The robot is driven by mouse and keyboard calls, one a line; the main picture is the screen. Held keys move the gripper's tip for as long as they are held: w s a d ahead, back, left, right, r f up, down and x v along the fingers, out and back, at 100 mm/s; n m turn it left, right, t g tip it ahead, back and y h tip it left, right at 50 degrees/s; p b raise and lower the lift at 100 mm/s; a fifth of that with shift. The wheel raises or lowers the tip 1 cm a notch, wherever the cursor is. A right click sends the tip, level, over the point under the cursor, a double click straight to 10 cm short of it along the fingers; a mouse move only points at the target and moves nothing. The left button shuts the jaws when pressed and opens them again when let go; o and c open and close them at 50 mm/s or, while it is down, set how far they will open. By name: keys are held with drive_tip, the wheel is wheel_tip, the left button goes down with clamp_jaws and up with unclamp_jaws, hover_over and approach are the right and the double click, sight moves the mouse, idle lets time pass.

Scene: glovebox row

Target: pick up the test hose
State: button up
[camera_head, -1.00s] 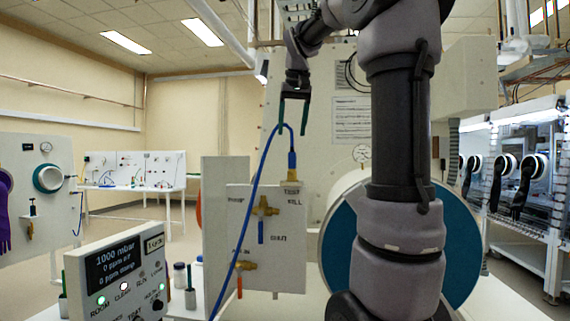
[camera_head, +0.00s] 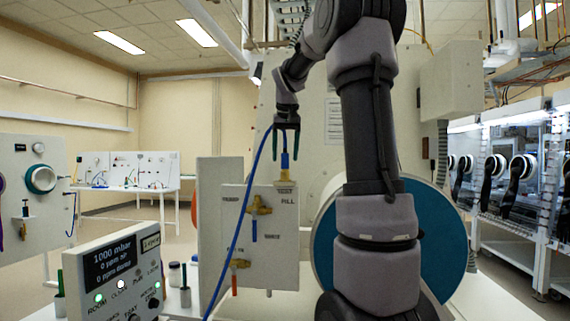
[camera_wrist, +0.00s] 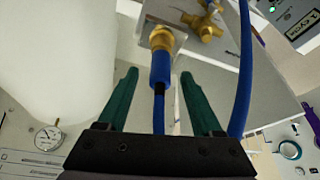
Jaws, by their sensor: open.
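The blue test hose (camera_head: 241,220) rises from the lower left of the white valve panel (camera_head: 262,255) to my gripper in the head view. The hose's other run (camera_wrist: 242,70) passes outside the right finger. The hose's top bend is hidden by my gripper.
Brass valves (camera_head: 259,206) stand on the panel beside the hose. A control box with a display (camera_head: 112,268) is at the lower left. A large blue-faced cylinder (camera_head: 445,240) stands to the right, behind my arm. A round gauge (camera_wrist: 48,138) shows in the wrist view.

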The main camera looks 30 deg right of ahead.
drive_tip(key=shift+w+d+f, duration=0.1)
drive_tip(key=shift+w+f, duration=0.15)
drive_tip(key=shift+f, duration=0.3)
clamp_jaws()
wheel_tip(320, 180, up, 10)
drive_tip(key=shift+r, duration=0.1)
idle(0.3)
